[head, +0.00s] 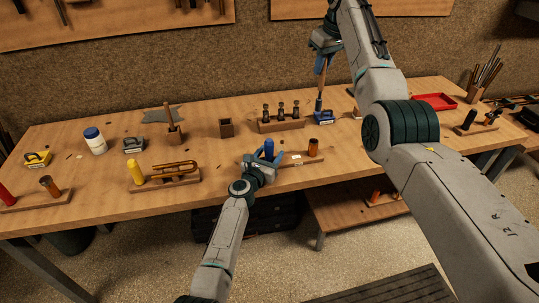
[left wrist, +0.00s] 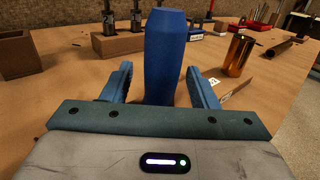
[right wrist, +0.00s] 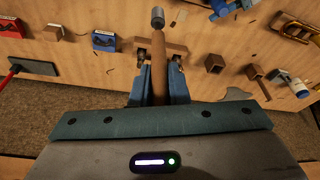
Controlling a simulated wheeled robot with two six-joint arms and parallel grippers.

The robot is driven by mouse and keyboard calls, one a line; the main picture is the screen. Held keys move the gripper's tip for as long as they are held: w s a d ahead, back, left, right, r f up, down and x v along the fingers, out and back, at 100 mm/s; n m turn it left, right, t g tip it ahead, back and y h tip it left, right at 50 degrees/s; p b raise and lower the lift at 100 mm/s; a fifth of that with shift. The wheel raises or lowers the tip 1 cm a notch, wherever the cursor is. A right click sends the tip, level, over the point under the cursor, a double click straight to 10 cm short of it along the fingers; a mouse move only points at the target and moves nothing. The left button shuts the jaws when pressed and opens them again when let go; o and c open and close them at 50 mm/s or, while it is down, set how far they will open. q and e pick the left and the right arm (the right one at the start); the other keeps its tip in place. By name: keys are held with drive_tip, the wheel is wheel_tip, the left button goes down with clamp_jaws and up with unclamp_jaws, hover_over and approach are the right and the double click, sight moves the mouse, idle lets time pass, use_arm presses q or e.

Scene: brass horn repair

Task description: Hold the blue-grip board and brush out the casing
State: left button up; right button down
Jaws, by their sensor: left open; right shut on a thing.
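The blue-grip board (left wrist: 236,86) lies near the table's front edge. Its blue grip (head: 269,147) stands upright at the left end, and the copper-coloured casing (head: 313,147) stands upright at the right end. My left gripper (head: 268,157) is open, with a finger on either side of the blue grip (left wrist: 165,55); whether they touch it I cannot tell. My right gripper (head: 321,66) is shut on the brown handle of the brush (head: 320,86). The brush points down above the table's back part, behind the casing; its dark grey end shows in the right wrist view (right wrist: 158,17).
A wooden block with several dark posts (head: 281,124) and a blue box-like item (head: 323,117) stand near the brush. A yellow-grip board (head: 150,184) lies left of my left gripper. A small wooden box (head: 226,128) and a red tray (head: 434,101) are further back.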

sight(319, 99)
use_arm(q)
clamp_jaws()
use_arm(e)
drive_tip(key=shift+s+f, duration=0.1)
drive_tip(key=shift+f, duration=5.7)
